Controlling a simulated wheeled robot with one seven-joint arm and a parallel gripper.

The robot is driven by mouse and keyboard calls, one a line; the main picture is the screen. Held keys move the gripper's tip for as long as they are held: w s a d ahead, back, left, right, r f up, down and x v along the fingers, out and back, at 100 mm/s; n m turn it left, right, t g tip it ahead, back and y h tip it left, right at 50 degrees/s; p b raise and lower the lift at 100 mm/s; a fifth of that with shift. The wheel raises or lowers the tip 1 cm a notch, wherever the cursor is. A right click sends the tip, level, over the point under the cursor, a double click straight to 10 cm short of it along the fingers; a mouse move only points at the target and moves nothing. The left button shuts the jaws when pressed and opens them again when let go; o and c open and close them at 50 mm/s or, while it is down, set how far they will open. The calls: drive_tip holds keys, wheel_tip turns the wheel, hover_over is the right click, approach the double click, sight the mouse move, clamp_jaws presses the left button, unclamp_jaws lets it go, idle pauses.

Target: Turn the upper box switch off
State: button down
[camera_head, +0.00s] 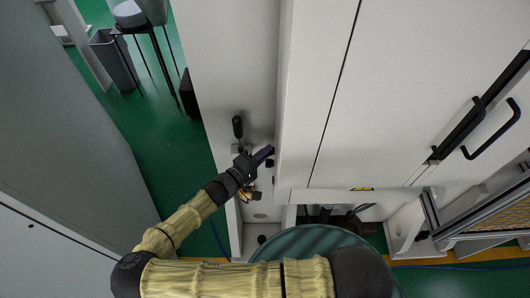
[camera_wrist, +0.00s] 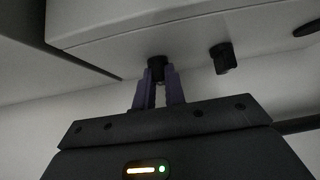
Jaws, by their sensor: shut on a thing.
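In the wrist view, a pale box (camera_wrist: 190,28) has two black switch knobs on its underside or lower face. One black knob (camera_wrist: 157,66) is between the tips of my gripper (camera_wrist: 158,76), whose two purple fingers are shut on it. The second black knob (camera_wrist: 222,58) is to the right, apart from the fingers. I cannot tell from the markings which way the held knob is turned. In the head view my gripper (camera_head: 265,153) reaches the edge of the white cabinet, and the held knob is mostly hidden there.
A black upright handle (camera_head: 238,127) stands on the white panel just behind my gripper. A large white cabinet (camera_head: 420,80) with long black door handles (camera_head: 492,128) fills the right. A grey bin (camera_head: 113,60) and a stool stand on the green floor at upper left.

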drive_tip(key=shift+r, duration=0.1)
drive_tip(key=shift+w+r+n+g+y+p, duration=0.15)
drive_tip(key=shift+n+g+y+p, duration=0.45)
drive_tip(key=shift+n+g+p, duration=0.6)
drive_tip(key=shift+w+r+n+g+y+p, duration=0.1)
drive_tip(key=shift+n+g+y+p, duration=0.6)
drive_tip(key=shift+g, duration=0.7)
drive_tip(key=shift+w+r+n+g+y+p, duration=0.15)
drive_tip(key=shift+n+g+y+p, duration=0.35)
drive_tip(key=shift+n+g+p, duration=0.65)
drive_tip(key=shift+s+g, duration=0.15)
drive_tip(key=shift+g, duration=0.1)
drive_tip(key=c, duration=1.6)
unclamp_jaws()
drive_tip(key=shift+o, duration=0.7)
drive_tip(key=shift+w, duration=0.2)
drive_tip(key=b+v, duration=0.6)
drive_tip(key=v, duration=1.1)
drive_tip(key=shift+a, duration=0.25)
